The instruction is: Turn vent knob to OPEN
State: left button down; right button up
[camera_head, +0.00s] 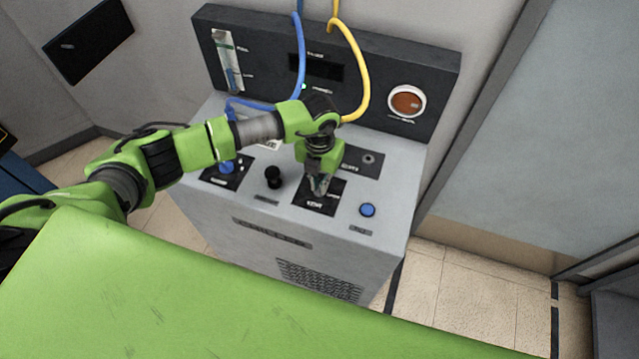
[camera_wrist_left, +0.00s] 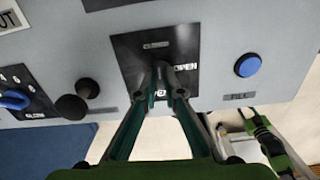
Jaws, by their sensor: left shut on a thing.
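The black vent plate (camera_head: 312,206) lies on the grey console top, with white lettering reading VENT at its front. In the left wrist view the plate (camera_wrist_left: 130,50) shows the word OPEN just right of the fingertips. My left gripper (camera_head: 318,190) reaches down onto this plate from above. In the left wrist view its two fingers (camera_wrist_left: 161,80) converge on the dark vent knob at the plate's middle. The fingers are shut on the knob and cover most of it, so I cannot tell which way it points.
A blue button (camera_head: 367,210) sits right of the vent plate. A black knob (camera_head: 273,177) and a blue knob (camera_head: 226,167) sit to its left. Blue (camera_head: 299,50) and yellow (camera_head: 361,70) hoses hang behind my arm. A round gauge (camera_head: 407,102) is on the back panel.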

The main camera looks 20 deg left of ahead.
pick_arm(q)
jog(key=m+b, duration=0.7)
jog(key=b, duration=0.1)
jog(key=m+b, duration=0.7)
jog(key=b, duration=0.2)
jog(key=shift+w+f, duration=0.1)
jog(key=shift+f, duration=0.1)
jog(key=shift+r+m+b, duration=0.25)
jog(key=shift+m+b, duration=1.35)
jog(key=shift+b, duration=0.05)
jog(key=c, duration=2.1)
grip_release()
jog(key=shift+c, duration=0.2)
notch_tip(320, 180, up, 12)
